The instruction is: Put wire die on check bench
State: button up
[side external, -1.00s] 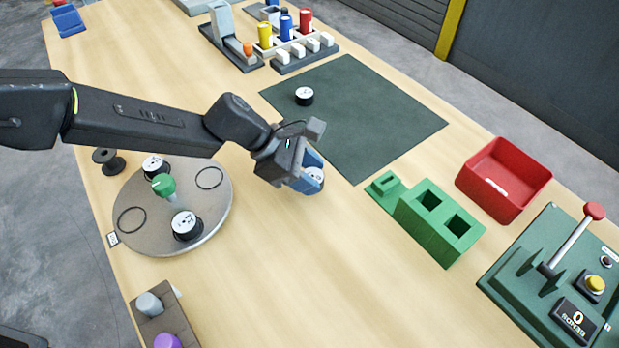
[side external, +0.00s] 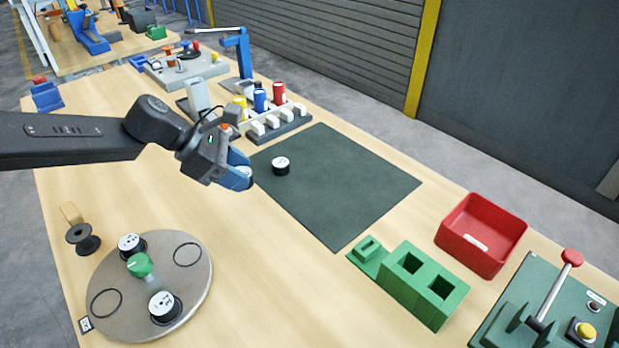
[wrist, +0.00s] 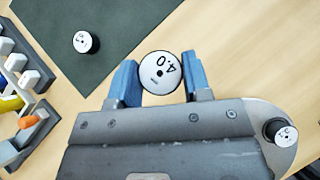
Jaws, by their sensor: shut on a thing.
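The held die (wrist: 160,72) sits between the two blue fingers in the wrist view. In the side view my gripper is in the air left of a dark green mat (side external: 340,195). Another black die with a white top (side external: 281,165) stands on the mat near its left corner; it also shows in the wrist view (wrist: 86,42). No surface is clearly labelled as the check bench.
A round grey turntable (side external: 190,285) at the front left carries two dies and a green knob. A rack with coloured cylinders (side external: 275,118) stands behind my gripper. A green block (side external: 422,285), a red bin (side external: 480,235) and a lever panel (side external: 540,310) are at right.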

jog(key=w+d+n+t, duration=0.2)
jog(key=w, duration=0.3)
jog(key=d+f, duration=0.2)
jog(key=d, duration=0.1)
jog(key=s+d+f, duration=0.1)
jog(key=d+f, duration=0.1)
jog(key=d, duration=0.2)
jog(key=d+f, duration=0.2)
jog(key=d, duration=0.1)
jog(key=shift+s+d+f, duration=0.2)
jog(key=shift+d, duration=0.15)
jog(key=shift+f, duration=2)
jog(key=shift+f, duration=0.15)
jog(key=o, duration=1.2)
jog(key=shift+c, duration=0.2)
